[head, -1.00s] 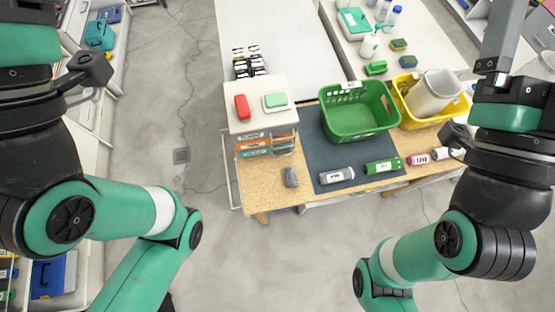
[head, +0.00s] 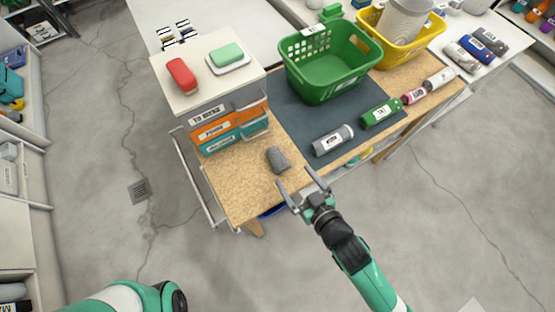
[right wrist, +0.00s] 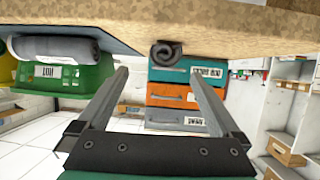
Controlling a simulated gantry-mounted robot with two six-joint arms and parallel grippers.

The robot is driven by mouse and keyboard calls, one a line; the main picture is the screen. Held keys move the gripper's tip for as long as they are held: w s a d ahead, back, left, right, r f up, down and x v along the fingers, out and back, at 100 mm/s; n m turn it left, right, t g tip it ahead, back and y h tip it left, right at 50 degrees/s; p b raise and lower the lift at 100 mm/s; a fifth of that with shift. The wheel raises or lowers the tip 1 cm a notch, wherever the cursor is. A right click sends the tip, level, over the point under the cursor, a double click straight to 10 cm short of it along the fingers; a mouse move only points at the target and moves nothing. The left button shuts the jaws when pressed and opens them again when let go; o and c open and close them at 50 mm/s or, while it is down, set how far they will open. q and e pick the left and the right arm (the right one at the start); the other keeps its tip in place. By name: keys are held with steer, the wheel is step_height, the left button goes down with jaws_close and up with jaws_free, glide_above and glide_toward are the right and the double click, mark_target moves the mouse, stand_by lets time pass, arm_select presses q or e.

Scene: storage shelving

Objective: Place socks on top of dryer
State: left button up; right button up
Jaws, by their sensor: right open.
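A small dark grey rolled bundle, which looks like the socks (head: 278,160), lies on the wooden tabletop near its front edge. In the right wrist view its spiral end (right wrist: 165,53) shows between and beyond my fingers. My right gripper (head: 293,176) is open and empty, just in front of the bundle at the table's edge; its two fingers (right wrist: 158,73) are spread apart. My left gripper is out of view; only part of my left arm shows at the lower left. I cannot tell which white surface is the dryer's top.
A drawer stack (head: 190,100) with a red item (head: 182,76) and a green soap-like item (head: 226,54) on top stands left of the bundle. A green basket (head: 330,75), grey labelled roll (head: 332,140) and green labelled roll (head: 381,113) lie right. The floor in front is clear.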

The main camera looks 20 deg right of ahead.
mark_target(286, 167)
steer(key=x, duration=0.5)
steer(key=shift+b, duration=0.4)
steer(key=x, duration=0.2)
steer(key=b+x, duration=0.1)
steer(key=x, duration=0.2)
steer(key=shift+w+a+r, duration=0.1)
steer(key=shift+w+a, duration=0.1)
steer(key=shift+a, duration=0.05)
steer(key=c, duration=1.4)
